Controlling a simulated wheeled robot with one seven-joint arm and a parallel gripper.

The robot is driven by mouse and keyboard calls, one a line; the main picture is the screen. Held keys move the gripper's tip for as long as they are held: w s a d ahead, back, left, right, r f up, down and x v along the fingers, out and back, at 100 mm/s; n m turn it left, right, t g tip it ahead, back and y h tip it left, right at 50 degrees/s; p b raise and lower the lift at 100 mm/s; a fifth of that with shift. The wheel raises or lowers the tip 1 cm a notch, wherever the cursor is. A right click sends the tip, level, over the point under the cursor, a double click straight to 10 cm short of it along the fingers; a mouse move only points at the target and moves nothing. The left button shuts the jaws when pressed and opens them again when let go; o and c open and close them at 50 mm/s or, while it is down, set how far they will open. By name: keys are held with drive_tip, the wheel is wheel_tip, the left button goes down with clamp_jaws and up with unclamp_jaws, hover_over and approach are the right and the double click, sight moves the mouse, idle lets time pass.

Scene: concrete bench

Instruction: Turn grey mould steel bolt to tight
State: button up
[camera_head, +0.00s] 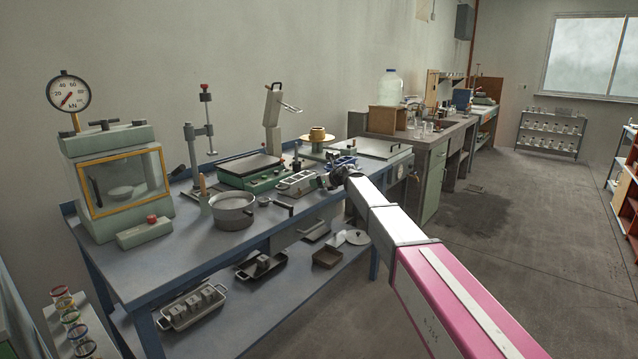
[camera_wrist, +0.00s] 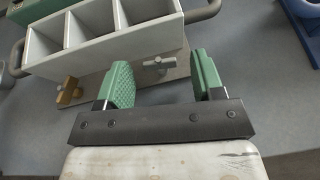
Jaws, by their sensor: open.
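The grey mould (camera_wrist: 118,40) is a three-compartment block on a base plate, seen in the wrist view. It also shows on the bench in the head view (camera_head: 297,183). A grey steel bolt (camera_wrist: 161,64) with a cross-bar head sticks out of its near side. A brass-coloured bolt (camera_wrist: 68,93) sits further left on the same side. My gripper (camera_wrist: 162,68) is open, its green ribbed pads on either side of the grey bolt in the picture, with gaps on both sides. I cannot tell how deep the bolt lies between them. The head view shows my gripper (camera_head: 334,180) beside the mould, too small for detail.
A grey handle (camera_wrist: 203,10) is at the mould's right end. A blue object (camera_wrist: 303,25) stands further right on the bench. The head view shows a pot (camera_head: 233,210) and a green-based device (camera_head: 250,174) left of the mould. Bare bench top lies right of my gripper.

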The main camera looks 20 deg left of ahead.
drive_tip(key=c, duration=0.9)
drive_tip(key=shift+s+a+m+t+h, duration=0.2)
drive_tip(key=shift+m+t+h, duration=0.1)
drive_tip(key=shift+m+t, duration=0.35)
drive_tip(key=shift+c, duration=0.2)
drive_tip(key=shift+m+t+h, duration=0.6)
drive_tip(key=shift+m+t, duration=0.25)
drive_tip(key=o, duration=0.9)
drive_tip(key=shift+o, duration=0.2)
